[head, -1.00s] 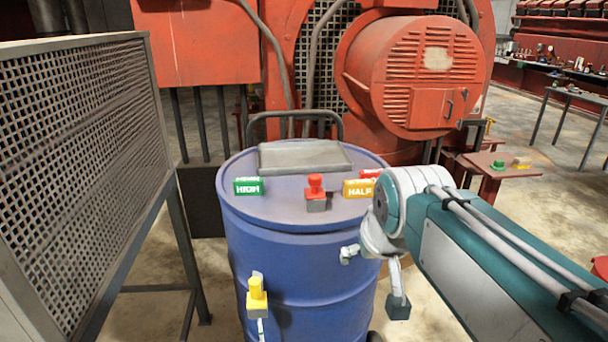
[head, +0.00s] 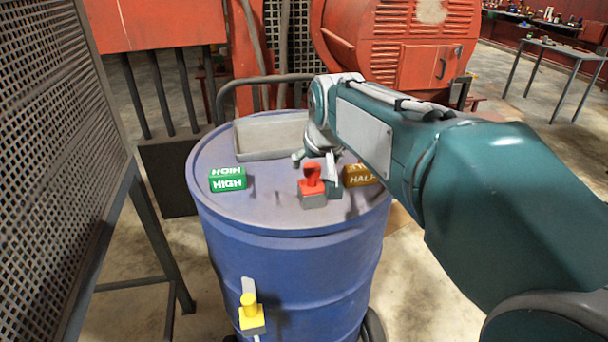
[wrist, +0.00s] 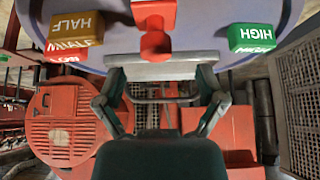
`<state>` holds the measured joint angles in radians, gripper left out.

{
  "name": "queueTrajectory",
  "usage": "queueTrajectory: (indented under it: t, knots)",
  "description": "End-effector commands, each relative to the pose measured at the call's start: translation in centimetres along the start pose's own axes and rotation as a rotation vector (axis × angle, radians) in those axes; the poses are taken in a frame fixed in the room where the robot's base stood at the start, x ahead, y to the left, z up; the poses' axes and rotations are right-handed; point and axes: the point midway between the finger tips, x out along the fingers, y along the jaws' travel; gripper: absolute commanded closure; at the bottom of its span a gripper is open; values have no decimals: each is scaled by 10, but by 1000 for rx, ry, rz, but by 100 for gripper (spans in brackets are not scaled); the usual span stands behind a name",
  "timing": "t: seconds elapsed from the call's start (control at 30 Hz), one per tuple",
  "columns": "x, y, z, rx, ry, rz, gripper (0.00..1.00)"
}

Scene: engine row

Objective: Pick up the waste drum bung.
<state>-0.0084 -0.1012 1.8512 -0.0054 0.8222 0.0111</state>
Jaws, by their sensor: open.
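A red-handled piece (head: 311,180) on a square base stands upright on top of the blue drum (head: 290,262); I take it to be the bung. In the wrist view the red piece (wrist: 154,40) is at the top centre, beyond my fingertips. My gripper (wrist: 162,76) is open and empty, its two fingers spread apart. In the head view it hangs over the drum top, just behind and to the right of the red piece. Whether they touch I cannot tell. A similar yellow-handled piece (head: 250,312) is on the drum's front side.
A red label block (wrist: 68,50) is behind HALF. A grey tray (head: 270,130) lies at the drum's back. A mesh guard (head: 55,150) stands left, red machinery (head: 390,40) behind.

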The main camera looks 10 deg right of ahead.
Motion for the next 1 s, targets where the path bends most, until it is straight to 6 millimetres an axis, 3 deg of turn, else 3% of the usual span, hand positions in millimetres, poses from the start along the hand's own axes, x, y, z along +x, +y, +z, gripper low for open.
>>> queueTrajectory:
  t: [0.27, 0.5, 0.83, 0.87, 1.0]
  knots:
    - [28, 0, 0, 0, -2, 1, 11]
    - [64, 3, 0, 0, -1, 1, 11]
    - [73, 3, -1, 0, 2, 1, 11]
    - [73, 3, -1, 0, 2, 1, 20]
    - [72, 3, -1, 0, 1, 1, 82]
